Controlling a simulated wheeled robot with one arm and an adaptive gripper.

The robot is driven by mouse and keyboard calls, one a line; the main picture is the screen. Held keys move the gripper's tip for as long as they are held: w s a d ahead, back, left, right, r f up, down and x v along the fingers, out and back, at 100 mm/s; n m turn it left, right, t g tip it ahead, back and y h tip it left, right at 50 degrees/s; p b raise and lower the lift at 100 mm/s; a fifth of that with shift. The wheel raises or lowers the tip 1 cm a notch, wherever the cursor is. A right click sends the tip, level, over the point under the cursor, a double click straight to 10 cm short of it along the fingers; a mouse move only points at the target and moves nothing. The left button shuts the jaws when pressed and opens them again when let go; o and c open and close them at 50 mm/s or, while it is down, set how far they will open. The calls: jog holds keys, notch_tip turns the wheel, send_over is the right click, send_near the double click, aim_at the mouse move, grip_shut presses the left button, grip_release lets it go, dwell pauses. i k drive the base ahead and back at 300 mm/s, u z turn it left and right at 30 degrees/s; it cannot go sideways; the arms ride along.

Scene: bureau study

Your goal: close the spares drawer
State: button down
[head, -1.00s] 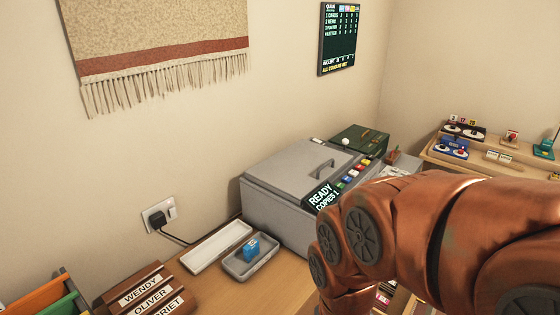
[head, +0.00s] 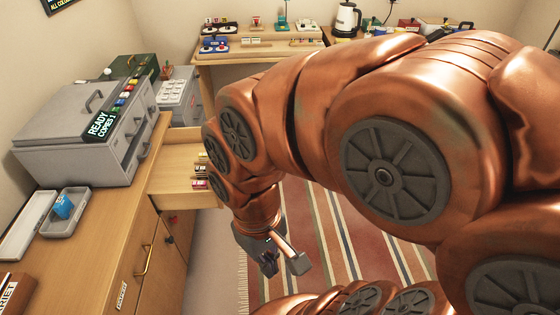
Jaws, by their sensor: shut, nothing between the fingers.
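An open drawer (head: 176,162) of light wood sticks out from the wooden cabinet below the grey copier. Several small red, dark and pale items (head: 200,180) lie inside it. I cannot read a label on the drawer, and my arm hides part of its far right side. My gripper (head: 268,266) is shut and empty, low over the floor to the right of the drawer front and nearer to me. It is apart from the drawer.
The copier (head: 75,135) stands on the cabinet top, with a grey tray (head: 66,213) holding a blue item in front. A striped rug (head: 345,240) covers the floor. A shelf desk (head: 260,52) stands at the back.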

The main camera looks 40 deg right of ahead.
aim_at(170, 187)
jog(key=u, duration=0.3)
jog(key=k, duration=0.25)
jog(key=z, duration=1.35)
jog(key=i, duration=1.25)
jog(key=u, duration=0.85)
jog(key=k, duration=0.65)
jog(key=u, duration=0.65)
jog(key=i, duration=0.95)
jog(key=z, duration=0.3)
